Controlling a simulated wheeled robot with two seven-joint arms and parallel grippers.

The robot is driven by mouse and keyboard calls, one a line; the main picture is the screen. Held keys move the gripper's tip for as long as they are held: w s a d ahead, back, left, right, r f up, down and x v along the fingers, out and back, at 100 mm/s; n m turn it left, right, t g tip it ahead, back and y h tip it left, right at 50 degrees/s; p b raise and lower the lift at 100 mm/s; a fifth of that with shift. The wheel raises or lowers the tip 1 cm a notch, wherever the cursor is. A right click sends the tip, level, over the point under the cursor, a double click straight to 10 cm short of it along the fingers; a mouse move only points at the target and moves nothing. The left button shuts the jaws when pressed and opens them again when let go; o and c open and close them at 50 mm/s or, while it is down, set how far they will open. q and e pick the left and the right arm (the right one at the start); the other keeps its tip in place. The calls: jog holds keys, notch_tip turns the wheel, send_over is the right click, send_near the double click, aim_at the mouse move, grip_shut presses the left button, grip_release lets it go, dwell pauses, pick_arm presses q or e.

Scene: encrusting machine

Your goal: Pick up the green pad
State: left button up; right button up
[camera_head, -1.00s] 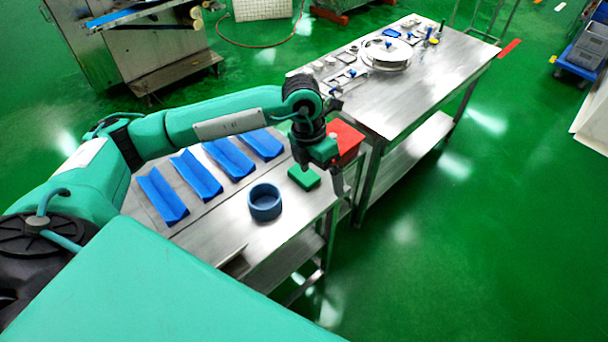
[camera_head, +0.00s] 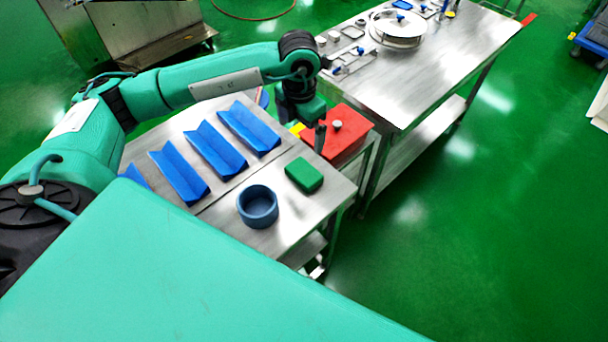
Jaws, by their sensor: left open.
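The green pad (camera_head: 304,175) is a small block lying flat on the near steel table (camera_head: 318,203), close to its right edge. My left gripper (camera_head: 308,142) is above the table, a little behind the pad in the picture and apart from it. It points down, open and empty. The pad is in full view, with nothing covering it. My right gripper is not in view.
A blue-grey round bowl (camera_head: 258,207) stands just left of the pad. Several blue angled trays (camera_head: 215,150) lie further left. A red box (camera_head: 345,140) is behind the gripper. A second steel table (camera_head: 400,85) holds metal parts.

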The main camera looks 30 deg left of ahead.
pick_arm(q)
notch_tip(320, 180, down, 4)
jog(key=b, duration=0.3)
jog(key=p, duration=0.3)
send_over(304, 171)
jog(key=f, duration=0.8)
jog(key=shift+s+a+f, duration=0.1)
jog(key=shift+s+a, duration=0.15)
jog(key=shift+s, duration=0.15)
jog(key=shift+w+d+f+p, duration=0.1)
jog(key=shift+f+p, duration=0.2)
jog(key=shift+f, duration=0.2)
jog(key=f, duration=0.1)
jog(key=f+p, duration=0.1)
jog(key=f, duration=0.1)
jog(key=shift+w+d+f+p, duration=0.15)
jog(key=shift+w+f+p, duration=0.1)
jog(key=shift+p, duration=0.1)
jog(key=shift+f, duration=0.45)
jog(key=c, duration=0.7)
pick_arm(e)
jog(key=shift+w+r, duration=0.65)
